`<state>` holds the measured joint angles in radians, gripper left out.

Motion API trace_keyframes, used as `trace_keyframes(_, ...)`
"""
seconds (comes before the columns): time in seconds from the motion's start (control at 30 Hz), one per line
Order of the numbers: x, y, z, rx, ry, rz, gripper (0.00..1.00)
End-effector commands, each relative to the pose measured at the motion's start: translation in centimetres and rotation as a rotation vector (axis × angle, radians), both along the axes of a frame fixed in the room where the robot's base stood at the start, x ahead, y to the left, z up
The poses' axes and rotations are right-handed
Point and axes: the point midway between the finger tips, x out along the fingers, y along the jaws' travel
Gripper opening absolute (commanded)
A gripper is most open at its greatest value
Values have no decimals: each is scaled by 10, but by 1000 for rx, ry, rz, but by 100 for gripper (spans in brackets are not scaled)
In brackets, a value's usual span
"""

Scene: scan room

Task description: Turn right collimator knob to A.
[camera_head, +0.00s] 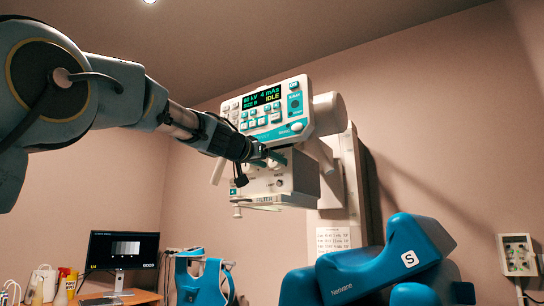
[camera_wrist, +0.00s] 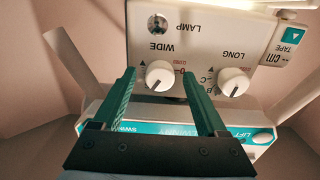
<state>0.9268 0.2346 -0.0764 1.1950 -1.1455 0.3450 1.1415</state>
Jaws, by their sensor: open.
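The collimator panel (camera_wrist: 200,35) fills the top of the wrist view, its lettering upside down. The white WIDE knob (camera_wrist: 159,74) lies left of the white LONG knob (camera_wrist: 234,82) in this picture, so WIDE is the right knob when the lettering is read upright. My gripper (camera_wrist: 158,76) is open, its green fingers on either side of the WIDE knob; contact cannot be told. The WIDE knob's letters are mostly hidden, and its setting is unclear. In the head view my gripper (camera_head: 273,158) is at the collimator housing (camera_head: 300,172) and covers its knobs.
A control console (camera_head: 265,115) with a lit display sits just above the collimator. A blue padded chair (camera_head: 370,265) stands below right. A monitor (camera_head: 122,250) is on a desk at lower left. Beside the WIDE knob, the LONG knob is close to my right finger.

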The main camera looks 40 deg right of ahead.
Motion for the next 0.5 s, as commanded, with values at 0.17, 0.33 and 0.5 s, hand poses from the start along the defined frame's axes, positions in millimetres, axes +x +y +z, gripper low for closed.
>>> trace_keyframes(0.17, 3, -10, 0, 1, 1, 0, 75)
trace_keyframes(0.33, 3, -10, -1, 0, 1, 0, 75)
trace_keyframes(0.5, 3, -10, -1, 0, 1, 0, 66)
